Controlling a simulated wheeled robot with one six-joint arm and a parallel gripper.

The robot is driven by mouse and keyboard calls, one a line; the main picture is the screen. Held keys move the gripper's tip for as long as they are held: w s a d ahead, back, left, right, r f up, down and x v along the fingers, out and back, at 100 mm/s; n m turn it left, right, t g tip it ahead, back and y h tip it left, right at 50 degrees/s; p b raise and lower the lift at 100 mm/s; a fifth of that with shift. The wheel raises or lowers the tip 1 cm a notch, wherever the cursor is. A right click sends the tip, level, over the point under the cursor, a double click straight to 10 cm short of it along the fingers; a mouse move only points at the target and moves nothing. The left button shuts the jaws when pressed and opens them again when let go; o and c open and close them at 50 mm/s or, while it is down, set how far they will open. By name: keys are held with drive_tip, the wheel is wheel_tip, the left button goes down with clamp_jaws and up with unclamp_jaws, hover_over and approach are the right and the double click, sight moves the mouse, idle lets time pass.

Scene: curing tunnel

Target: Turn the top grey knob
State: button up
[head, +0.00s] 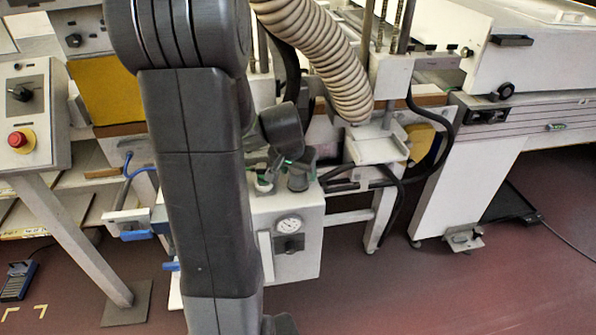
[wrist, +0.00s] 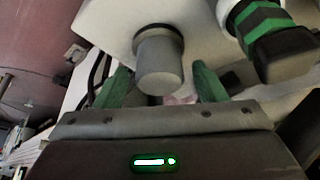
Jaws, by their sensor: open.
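In the wrist view a grey round knob (wrist: 160,62) stands out from a pale panel on a dark collar. My gripper (wrist: 161,78) is open, with one green finger on each side of the knob. Gaps show between the fingers and the knob, so it is not gripped. In the head view my arm hides part of the scene, and the gripper end is small and partly hidden near the top of the white box (head: 303,250). I cannot clearly pick out the grey knob there.
The white box carries a gauge (head: 289,225). A ribbed hose (head: 325,60) and black cables (head: 415,160) are nearby. A panel with a red button (head: 18,140) stands left.

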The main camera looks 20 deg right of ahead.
drive_tip(key=p+v, duration=0.1)
drive_tip(key=v, duration=1.2)
drive_tip(key=shift+r, duration=0.2)
drive_tip(key=shift+f, duration=0.1)
drive_tip(key=b+x, duration=0.1)
drive_tip(key=x, duration=1.3)
drive_tip(key=shift+s, duration=0.1)
drive_tip(key=shift+a, duration=0.1)
drive_tip(key=p+v, duration=0.1)
drive_tip(key=v, duration=1.3)
drive_tip(key=b+x, duration=0.1)
drive_tip(key=x, duration=1.2)
drive_tip(key=shift+f, duration=0.3)
drive_tip(key=shift+w+d+r+p, duration=0.15)
drive_tip(key=shift+w+d+p, duration=0.05)
drive_tip(key=shift+p, duration=0.3)
drive_tip(key=shift+r+n+p, duration=0.1)
drive_tip(key=shift+n+p, duration=0.3)
drive_tip(key=shift+p, duration=0.5)
